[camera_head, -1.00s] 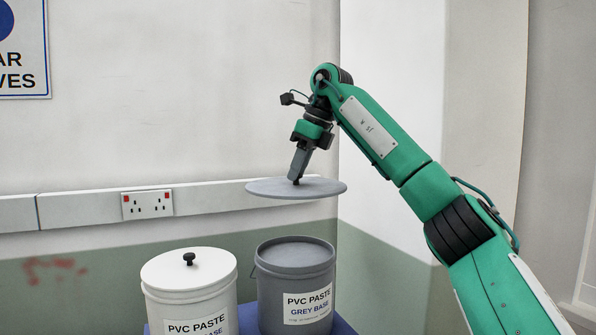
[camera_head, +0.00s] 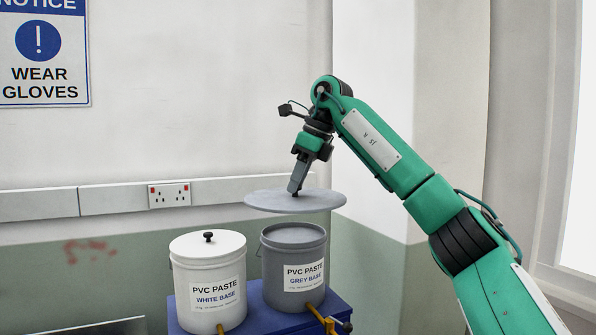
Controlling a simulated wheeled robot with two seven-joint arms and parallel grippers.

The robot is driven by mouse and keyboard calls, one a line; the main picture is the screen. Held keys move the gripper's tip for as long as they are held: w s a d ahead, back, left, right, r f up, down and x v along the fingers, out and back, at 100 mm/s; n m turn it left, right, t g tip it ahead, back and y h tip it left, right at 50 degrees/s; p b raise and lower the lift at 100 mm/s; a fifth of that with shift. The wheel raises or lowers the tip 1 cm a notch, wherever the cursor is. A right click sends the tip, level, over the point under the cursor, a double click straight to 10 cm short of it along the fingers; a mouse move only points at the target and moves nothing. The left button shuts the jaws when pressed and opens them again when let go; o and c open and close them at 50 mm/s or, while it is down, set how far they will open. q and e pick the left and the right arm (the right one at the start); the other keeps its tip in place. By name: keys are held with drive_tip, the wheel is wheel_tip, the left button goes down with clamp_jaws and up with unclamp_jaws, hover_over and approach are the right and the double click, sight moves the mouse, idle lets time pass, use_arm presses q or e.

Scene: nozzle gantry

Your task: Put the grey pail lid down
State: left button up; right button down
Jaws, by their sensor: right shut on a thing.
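The grey pail lid (camera_head: 270,201) is a flat disc held level in the air, above and apart from the grey pail (camera_head: 292,269). My right gripper (camera_head: 295,190) points down and is shut on the lid's knob, which it mostly hides. The grey pail, labelled "PVC PASTE GREY BASE", stands upright without a lid on it; its contents look grey. My left gripper is not in view.
A white pail (camera_head: 207,284) with its own lid and black knob stands left of the grey pail. Both stand on a blue stand (camera_head: 262,318) with yellow-handled taps at the front. A wall rail with a socket (camera_head: 169,194) runs behind.

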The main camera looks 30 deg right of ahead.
sight(303, 199)
wheel_tip(303, 199, down, 3)
drive_tip(key=shift+w+d+f+n, duration=0.1)
drive_tip(key=shift+d+n, duration=0.05)
drive_tip(key=shift+n, duration=0.25)
drive_tip(key=s+f, duration=0.1)
drive_tip(key=s+a+f+n, duration=0.1)
drive_tip(key=f, duration=0.1)
drive_tip(key=shift+g, duration=0.4)
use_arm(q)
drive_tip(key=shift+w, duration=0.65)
use_arm(e)
drive_tip(key=s+a+f+n+g+h, duration=0.1)
drive_tip(key=s+a+f+n, duration=0.3)
drive_tip(key=f, duration=1.5)
drive_tip(key=s+a+f+n+g+h, duration=0.1)
drive_tip(key=s+a+f+n+g, duration=0.2)
drive_tip(key=s+f+n, duration=0.9)
drive_tip(key=s+a+f+n+g+h, duration=0.1)
drive_tip(key=s+a+f+n+g, duration=0.2)
drive_tip(key=f, duration=2.3)
drive_tip(key=s+a+n, duration=0.1)
drive_tip(key=s+n, duration=0.4)
drive_tip(key=n, duration=0.1)
drive_tip(key=shift+s+a, duration=0.4)
drive_tip(key=shift+d, duration=0.1)
